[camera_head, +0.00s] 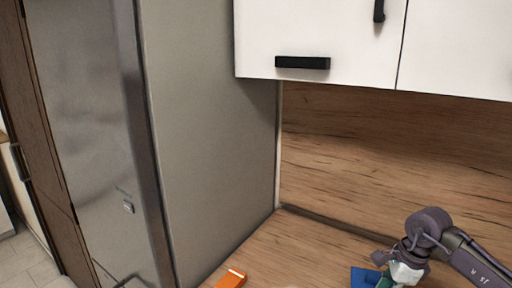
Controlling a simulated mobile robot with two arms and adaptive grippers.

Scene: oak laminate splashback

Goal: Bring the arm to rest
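My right arm comes in from the right edge at the lower right, over the oak counter (300,245). Its purple-grey joints bend down toward the counter. The gripper end (387,262) is small and partly cut off by the bottom edge. It is beside or over a blue item (364,277) and a white and green item (404,272). I cannot tell whether its fingers are open or whether they touch either item. My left gripper is not in view.
A tall grey steel fridge (205,130) stands to the left of the counter. White wall cabinets (330,40) with black handles hang above the oak splashback (390,150). An orange item (231,279) lies at the counter's front left. The counter between it and the blue item looks clear.

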